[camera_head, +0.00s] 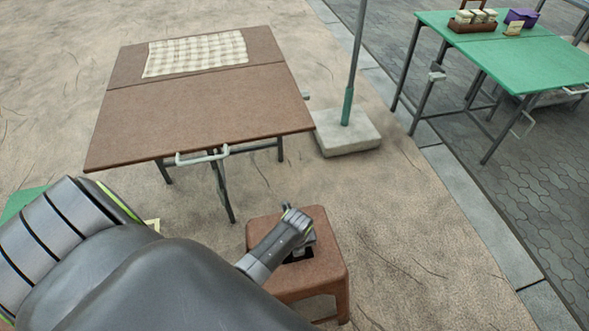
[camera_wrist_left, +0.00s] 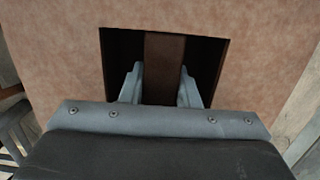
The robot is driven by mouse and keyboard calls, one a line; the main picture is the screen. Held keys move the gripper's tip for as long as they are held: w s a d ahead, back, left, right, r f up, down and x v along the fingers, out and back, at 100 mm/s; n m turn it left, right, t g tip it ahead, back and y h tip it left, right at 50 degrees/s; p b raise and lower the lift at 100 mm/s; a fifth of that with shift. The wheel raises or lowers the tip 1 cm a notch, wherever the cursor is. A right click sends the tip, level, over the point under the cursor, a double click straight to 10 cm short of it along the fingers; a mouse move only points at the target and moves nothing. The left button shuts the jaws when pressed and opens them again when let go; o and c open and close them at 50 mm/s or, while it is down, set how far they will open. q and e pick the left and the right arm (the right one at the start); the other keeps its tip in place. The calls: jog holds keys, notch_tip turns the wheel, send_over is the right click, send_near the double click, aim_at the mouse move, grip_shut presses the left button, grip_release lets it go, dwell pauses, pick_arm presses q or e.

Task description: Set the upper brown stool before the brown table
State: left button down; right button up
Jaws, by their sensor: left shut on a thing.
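The brown stool (camera_head: 326,262) is upright in front of the brown table (camera_head: 200,105), at the lower middle of the head view. Its seat (camera_wrist_left: 60,50) fills much of the left wrist view, with a dark opening crossed by a brown bar (camera_wrist_left: 165,60). My left gripper (camera_head: 297,250) reaches down into the opening from above. In the wrist view its two fingers (camera_wrist_left: 160,88) are on either side of the bar, shut on it. Whether the stool's feet touch the ground is hard to tell. My right gripper is not in view.
A checked cloth (camera_head: 195,53) lies on the brown table. A pole with a concrete base (camera_head: 348,133) stands at the table's right. A green table (camera_head: 520,60) with small containers is farther right. Sandy ground right of the stool is clear up to the kerb (camera_head: 470,210).

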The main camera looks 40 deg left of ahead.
pick_arm(q)
jog(key=shift+w+f, duration=0.1)
jog(key=shift+f, duration=0.95)
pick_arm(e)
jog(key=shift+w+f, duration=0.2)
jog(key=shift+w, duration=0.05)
pick_arm(q)
jog(key=shift+f+b, duration=0.15)
jog(key=shift+b, duration=0.15)
jog(key=c, duration=1.1)
grip_release()
jog(key=r+p, duration=0.1)
jog(key=r, duration=0.3)
jog(key=r+p, duration=0.2)
jog(key=r, duration=0.2)
jog(key=s+d+r+p, duration=0.1)
jog(key=r, duration=0.3)
jog(key=shift+s+r, duration=0.1)
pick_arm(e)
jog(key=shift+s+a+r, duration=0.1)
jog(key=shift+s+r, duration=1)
